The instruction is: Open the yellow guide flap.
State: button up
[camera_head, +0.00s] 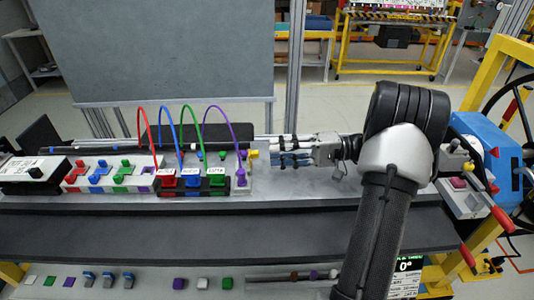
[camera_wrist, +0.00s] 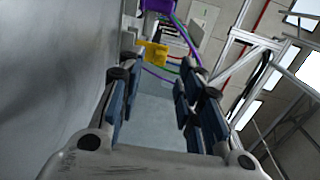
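The yellow guide flap (camera_head: 253,155) is a small yellow piece at the right end of the module with the coloured cables. My gripper (camera_head: 273,157) lies level just right of it, fingers pointing left towards it, with a small gap in the head view. In the wrist view the yellow flap (camera_wrist: 153,53) shows ahead, near the tip of the left finger. My gripper (camera_wrist: 158,82) is open there, with nothing between its fingers. Whether the left fingertip touches the flap I cannot tell.
A purple connector (camera_head: 241,180) stands beside the flap. Red, blue and green connectors (camera_head: 191,182) with arched cables sit further left. The grey bench top (camera_head: 300,187) is clear below my gripper. A blue machine (camera_head: 490,150) with red handles stands at the right.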

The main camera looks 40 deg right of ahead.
jog(key=v, duration=0.7)
jog(key=shift+s+d, duration=0.25)
